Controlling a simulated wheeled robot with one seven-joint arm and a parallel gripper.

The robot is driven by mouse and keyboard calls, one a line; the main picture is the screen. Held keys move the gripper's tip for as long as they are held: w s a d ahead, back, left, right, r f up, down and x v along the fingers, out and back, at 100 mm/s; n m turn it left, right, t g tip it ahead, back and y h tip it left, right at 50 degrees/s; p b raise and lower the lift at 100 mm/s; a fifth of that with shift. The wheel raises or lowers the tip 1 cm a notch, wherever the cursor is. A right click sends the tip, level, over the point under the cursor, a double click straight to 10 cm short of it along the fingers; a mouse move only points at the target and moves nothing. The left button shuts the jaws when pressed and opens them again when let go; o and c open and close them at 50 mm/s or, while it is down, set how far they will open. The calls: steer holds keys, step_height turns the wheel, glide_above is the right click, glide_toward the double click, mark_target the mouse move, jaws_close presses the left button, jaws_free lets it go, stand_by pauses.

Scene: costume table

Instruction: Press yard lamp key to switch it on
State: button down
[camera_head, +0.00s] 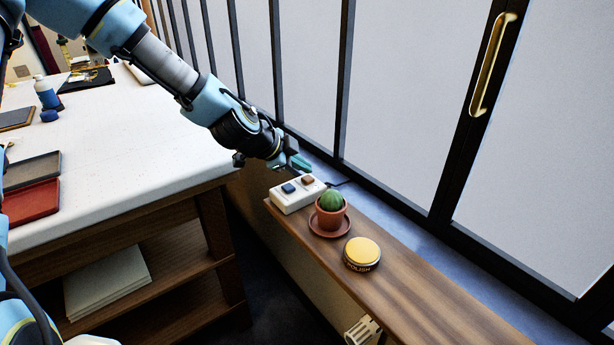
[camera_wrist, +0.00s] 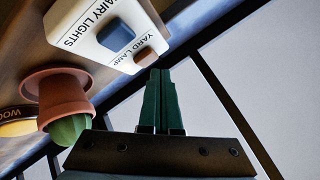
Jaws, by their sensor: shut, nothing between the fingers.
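A white switch box (camera_head: 292,201) stands at the far end of the wooden ledge. It carries a blue key (camera_head: 288,188) and a brown key (camera_head: 308,180). In the wrist view the blue key (camera_wrist: 116,36) is beside the words FAIRY LIGHTS, and the brown key (camera_wrist: 145,57) is beside YARD LAMP. My gripper (camera_head: 302,164) is shut and empty, just above and behind the brown key in the head view. In the wrist view its green fingertips (camera_wrist: 160,73) appear close beside the brown key. I cannot tell whether they touch it.
A potted cactus (camera_head: 331,203) on a saucer and a yellow-lidded polish tin (camera_head: 362,253) stand on the ledge (camera_head: 420,290) near the box. Dark window bars (camera_head: 344,90) rise behind. A white-topped worktable (camera_head: 150,135) is at left, across a gap.

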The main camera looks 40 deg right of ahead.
steer(key=shift+r, duration=0.1)
step_height(320, 180, up, 6)
steer(key=p, duration=0.4)
stand_by(0.7)
steer(key=n+t+y, duration=0.1)
steer(key=n+y, duration=0.2)
steer(key=n, duration=0.2)
glide_toward(303, 179)
steer(key=w+a, duration=0.7)
steer(key=w+a+n+y, duration=0.25)
steer(key=a+n, duration=0.35)
steer(key=a, duration=0.6)
steer(key=s+a+r+n+y, duration=0.1)
steer(key=s+a+r+n, duration=0.1)
steer(key=a+n, duration=0.5)
steer(key=s+a+r+n+y, duration=0.2)
steer(key=a+n, duration=0.5)
steer(key=a, duration=1)
steer(key=shift+s+r+n, duration=0.3)
steer(key=shift+s+r, duration=0.15)
steer(key=shift+r, duration=0.55)
steer(key=shift+y, duration=0.25)
